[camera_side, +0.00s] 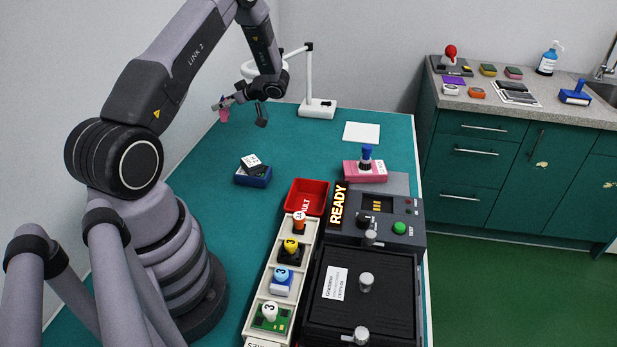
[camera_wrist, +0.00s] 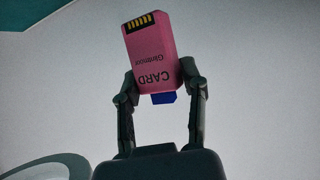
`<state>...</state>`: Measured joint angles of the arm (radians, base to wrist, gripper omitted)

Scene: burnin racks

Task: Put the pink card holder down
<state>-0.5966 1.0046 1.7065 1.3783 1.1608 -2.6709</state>
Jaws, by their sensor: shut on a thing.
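My gripper (camera_side: 243,106) is raised above the far left part of the teal table, shut on a pink card-shaped piece. In the wrist view the piece, the pink card holder (camera_wrist: 149,55), sits between both fingers, tilted, with "CARD" lettering, gold contacts at its upper end and a blue part at its lower end. In the side view only a small pink part (camera_side: 223,113) shows by the fingers. It is clear of the table.
A pink block with a blue knob (camera_side: 365,171) stands on the table behind the black test station (camera_side: 375,225). A red bin (camera_side: 306,196), a cream rack (camera_side: 256,311) of knobbed pieces and a blue block (camera_side: 253,176) are nearby. A white lamp (camera_side: 318,107) stands behind. Table left of the white sheet (camera_side: 361,132) is clear.

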